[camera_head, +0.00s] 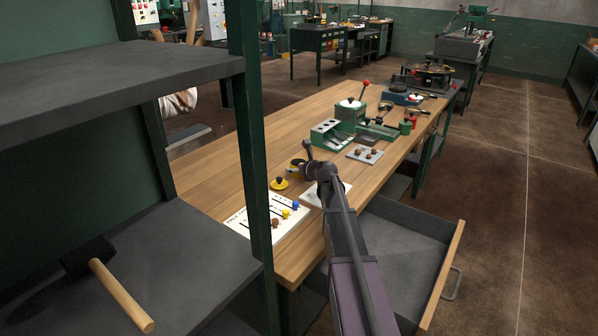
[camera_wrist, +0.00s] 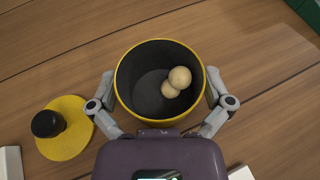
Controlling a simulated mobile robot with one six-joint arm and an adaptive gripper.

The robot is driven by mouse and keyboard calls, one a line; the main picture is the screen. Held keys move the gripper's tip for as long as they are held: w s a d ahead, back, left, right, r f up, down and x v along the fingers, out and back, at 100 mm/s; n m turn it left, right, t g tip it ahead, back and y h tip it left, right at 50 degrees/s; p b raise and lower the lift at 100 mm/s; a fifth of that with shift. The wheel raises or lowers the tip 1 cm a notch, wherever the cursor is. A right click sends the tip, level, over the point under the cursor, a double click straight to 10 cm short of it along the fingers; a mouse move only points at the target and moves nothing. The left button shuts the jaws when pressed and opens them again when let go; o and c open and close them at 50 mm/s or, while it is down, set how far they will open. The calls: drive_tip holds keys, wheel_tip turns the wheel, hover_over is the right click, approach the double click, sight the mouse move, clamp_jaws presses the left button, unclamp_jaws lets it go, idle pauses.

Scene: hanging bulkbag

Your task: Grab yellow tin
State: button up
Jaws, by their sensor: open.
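The yellow tin (camera_wrist: 126,98) stands open on the wooden bench in the wrist view, with a yellow rim and dark inside. Two pale balls (camera_wrist: 176,82) lie in it. My gripper (camera_wrist: 160,85) is open, with one finger on each side of the tin, close to its wall; I cannot tell whether they touch it. A flat yellow lid with a black knob (camera_wrist: 66,140) lies left of the tin. In the head view the tin (camera_head: 296,163) is partly hidden by my gripper (camera_head: 308,165), and the lid (camera_head: 279,185) lies nearer.
A white board with coloured knobs (camera_head: 262,222) lies near the bench's front edge. A green device (camera_head: 348,115) and a grey plate with brown knobs (camera_head: 365,154) stand farther back. An open drawer (camera_head: 400,245) juts out right. A shelf post (camera_head: 252,130) stands left.

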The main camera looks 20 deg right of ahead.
drive_tip(key=c, duration=1.1)
drive_tip(key=shift+r, duration=0.15)
drive_tip(key=shift+r+p, duration=1.75)
drive_tip(key=shift+p, duration=0.15)
drive_tip(key=s+d, duration=0.1)
drive_tip(key=s, duration=0.4)
drive_tip(key=s+d, duration=0.2)
drive_tip(key=s, duration=0.3)
drive_tip(key=s+d+r+p, duration=0.1)
drive_tip(key=s, duration=0.4)
drive_tip(key=shift+s+d+r, duration=0.1)
drive_tip(key=shift+s+d, duration=0.1)
